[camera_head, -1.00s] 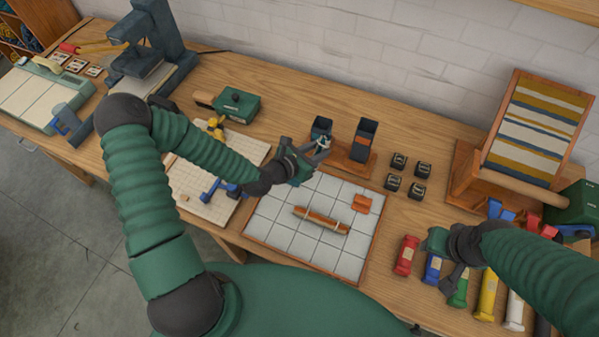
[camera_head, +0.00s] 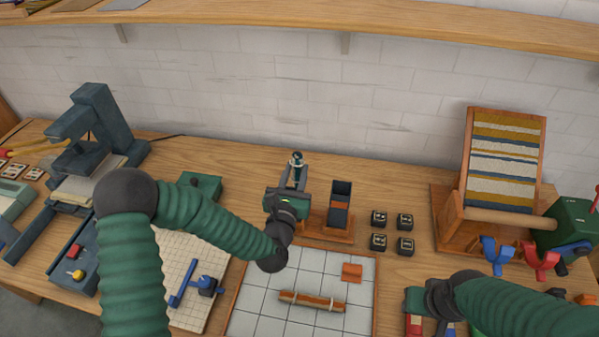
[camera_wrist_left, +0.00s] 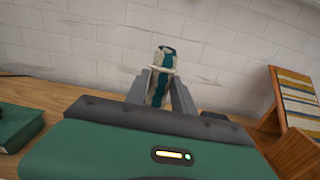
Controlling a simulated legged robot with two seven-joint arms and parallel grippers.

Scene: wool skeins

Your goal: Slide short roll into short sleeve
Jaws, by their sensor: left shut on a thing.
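A small teal and pale roll (camera_head: 297,160) stands upright between the fingertips of my left gripper (camera_head: 295,174), which is shut on it. In the left wrist view the roll (camera_wrist_left: 162,72) shows between the grey fingers, with the wall behind it. A dark, open-topped sleeve (camera_head: 340,197) stands on a wooden stand (camera_head: 327,229) just right of the gripper. The other sleeve is hidden behind my left gripper and wrist, so I cannot tell whether the roll touches it. My right gripper (camera_head: 432,316) is low at the right, its fingers partly cut off by the frame.
A tiled mat (camera_head: 262,310) with a brown rod (camera_head: 312,300) and an orange block (camera_head: 351,272) lies in front. Several small black blocks (camera_head: 379,242) sit right of the stand. A striped loom (camera_head: 503,160) stands farther right. A green box (camera_head: 200,187) is at left.

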